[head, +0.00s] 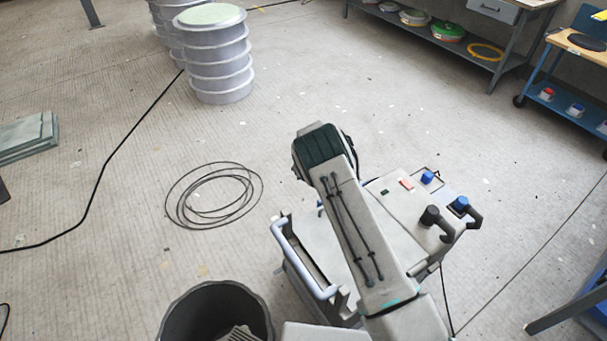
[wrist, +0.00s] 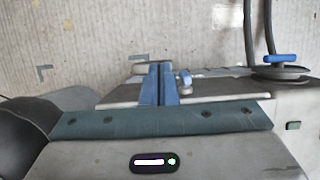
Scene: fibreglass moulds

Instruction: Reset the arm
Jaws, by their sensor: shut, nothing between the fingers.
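My arm (head: 355,225) reaches from the bottom of the head view up to a dark-capped joint near the middle. My gripper does not show in the head view; the arm hides it or it lies out of sight. In the wrist view my gripper (wrist: 158,86) shows as two blue-grey fingers pressed together, with nothing between them. The fingers point over a grey machine's edge toward the floor.
A grey machine (head: 408,195) with blue knobs stands under and beside my arm. A dark bin (head: 178,318) stands at the bottom left. A cable coil (head: 180,190) lies on the floor. Ribbed white drums (head: 220,72) stand behind. The floor between is largely clear.

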